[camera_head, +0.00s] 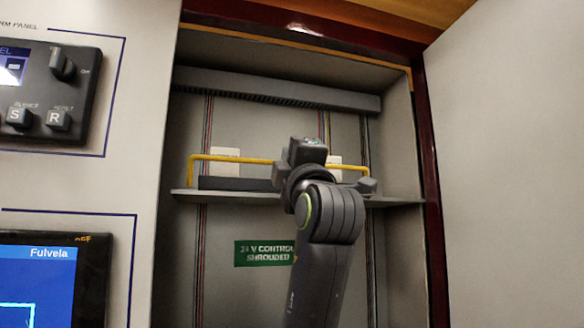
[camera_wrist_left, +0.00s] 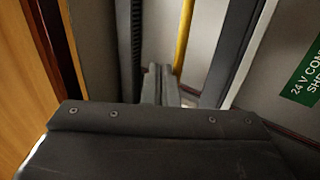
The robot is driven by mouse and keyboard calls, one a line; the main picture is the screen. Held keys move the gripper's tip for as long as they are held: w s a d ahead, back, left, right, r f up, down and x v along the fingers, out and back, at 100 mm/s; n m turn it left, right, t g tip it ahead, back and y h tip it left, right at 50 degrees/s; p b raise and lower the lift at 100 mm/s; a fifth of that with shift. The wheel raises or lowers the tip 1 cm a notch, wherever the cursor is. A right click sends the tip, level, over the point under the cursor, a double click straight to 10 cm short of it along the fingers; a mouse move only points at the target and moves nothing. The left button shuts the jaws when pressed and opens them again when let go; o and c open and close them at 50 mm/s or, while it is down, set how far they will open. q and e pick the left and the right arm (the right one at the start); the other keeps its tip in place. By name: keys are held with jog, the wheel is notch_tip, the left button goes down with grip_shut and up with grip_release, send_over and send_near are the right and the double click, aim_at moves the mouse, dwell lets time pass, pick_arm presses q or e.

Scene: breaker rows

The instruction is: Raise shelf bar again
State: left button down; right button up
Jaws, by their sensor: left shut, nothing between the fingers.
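The yellow shelf bar (camera_head: 232,158) runs level just above the grey shelf (camera_head: 250,197) in the open cabinet, its ends bent down to the shelf. My left arm rises in front of its right half and hides part of it. My left gripper (camera_wrist_left: 158,75) is shut and empty in the left wrist view. The bar (camera_wrist_left: 184,35) runs just right of its fingers there, close by; I cannot tell whether they touch. In the head view the wrist hides the fingertips. My right gripper is in neither view.
A dark slotted duct (camera_head: 270,88) crosses the cabinet above the bar. White labels (camera_head: 225,154) sit behind the bar. A green sign (camera_head: 262,253) is below the shelf. Control panels (camera_head: 50,90) fill the left wall, and a plain pale panel (camera_head: 510,150) stands at right.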

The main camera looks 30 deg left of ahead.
pick_arm(q)
jog(key=shift+w+a+r, duration=0.2)
jog(key=shift+a, duration=0.05)
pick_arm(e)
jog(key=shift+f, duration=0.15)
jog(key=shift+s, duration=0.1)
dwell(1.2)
